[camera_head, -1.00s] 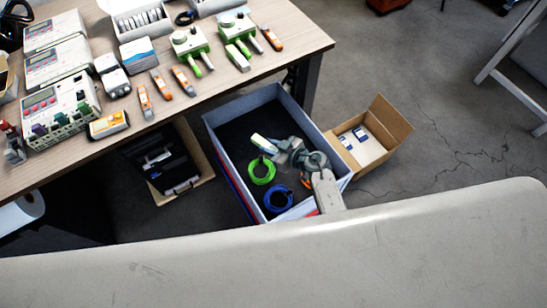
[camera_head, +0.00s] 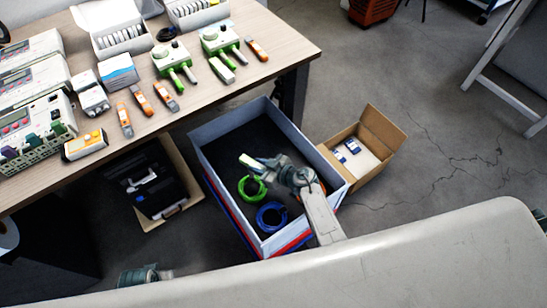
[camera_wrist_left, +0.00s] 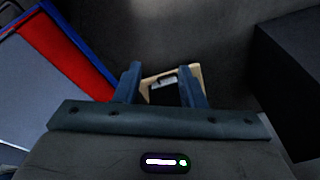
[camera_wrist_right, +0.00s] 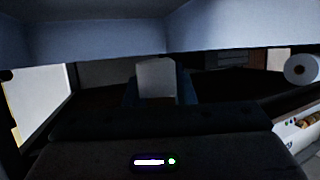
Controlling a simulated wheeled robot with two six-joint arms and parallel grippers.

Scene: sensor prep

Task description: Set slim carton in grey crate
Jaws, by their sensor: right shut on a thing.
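My right gripper (camera_head: 263,167) is over the crate's opening, shut on the slim carton (camera_head: 249,161), a small pale box. In the right wrist view the carton (camera_wrist_right: 156,78) stands between the fingers, with a pale crate wall behind and above it. I cannot tell how far the carton is above the crate floor. My left gripper (camera_wrist_left: 160,82) is open and empty. In the head view only part of my left arm shows at the bottom left.
A green cable coil (camera_head: 252,188) and a blue cable coil (camera_head: 271,215) lie in the crate. An open cardboard box (camera_head: 363,152) stands right of it. A black case (camera_head: 153,188) lies left of it. The table (camera_head: 215,93) holds several instruments.

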